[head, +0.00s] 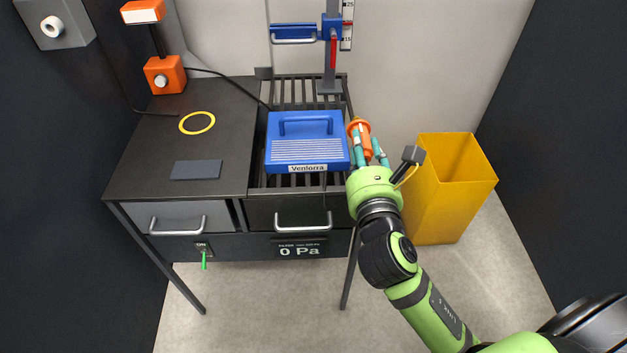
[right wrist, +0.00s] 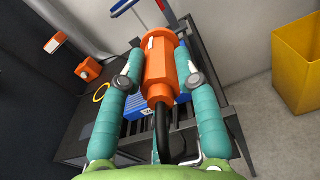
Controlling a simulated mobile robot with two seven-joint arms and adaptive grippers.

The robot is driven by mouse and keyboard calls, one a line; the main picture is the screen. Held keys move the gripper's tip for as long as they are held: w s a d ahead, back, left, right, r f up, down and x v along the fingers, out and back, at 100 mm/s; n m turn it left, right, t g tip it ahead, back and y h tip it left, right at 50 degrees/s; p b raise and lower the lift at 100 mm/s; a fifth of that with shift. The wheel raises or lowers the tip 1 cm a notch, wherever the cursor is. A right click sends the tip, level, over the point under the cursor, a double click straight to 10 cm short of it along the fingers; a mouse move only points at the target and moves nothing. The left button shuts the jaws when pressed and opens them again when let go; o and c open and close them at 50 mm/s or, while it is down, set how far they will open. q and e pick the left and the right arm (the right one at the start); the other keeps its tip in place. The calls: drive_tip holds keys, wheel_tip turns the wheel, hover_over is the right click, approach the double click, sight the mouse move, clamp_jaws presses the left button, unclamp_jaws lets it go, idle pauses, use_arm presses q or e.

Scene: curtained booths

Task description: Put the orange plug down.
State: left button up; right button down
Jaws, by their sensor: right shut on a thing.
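The orange plug (head: 360,139) is a thick cylinder with a wider collar, held just right of the blue Ventorra box in the head view. It fills the middle of the right wrist view (right wrist: 158,72), with a black cable running from its near end. My right gripper (head: 370,150) is shut on the plug, its teal fingers on either side of it; they also show in the right wrist view (right wrist: 160,68). The plug is above or beside the right edge of the slatted bench top; its exact height is unclear. My left gripper is not in view.
The blue box (head: 307,155) stands on the slatted part of the dark bench (head: 235,115). A yellow ring (head: 197,123) and a grey pad (head: 196,170) lie left. A blue clamp on a post (head: 331,55) rises behind. A yellow bin (head: 427,205) stands right.

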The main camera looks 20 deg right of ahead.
drive_tip(key=w+a+f, duration=0.2)
drive_tip(key=w, duration=0.1)
drive_tip(key=w+a+f+b, duration=0.1)
drive_tip(key=w+a+f, duration=0.1)
drive_tip(key=a, duration=0.1)
drive_tip(key=w+a+f+b, duration=0.1)
drive_tip(key=w+a+f, duration=0.1)
drive_tip(key=w, duration=0.1)
drive_tip(key=shift+w+a+f, duration=0.3)
drive_tip(key=shift+a+f, duration=0.05)
drive_tip(key=shift+a, duration=0.05)
drive_tip(key=shift+f+b, duration=0.6)
drive_tip(key=shift+f, duration=1.4)
drive_tip(key=shift+f, duration=0.1)
drive_tip(key=shift+f, duration=0.15)
drive_tip(key=c, duration=0.9)
unclamp_jaws()
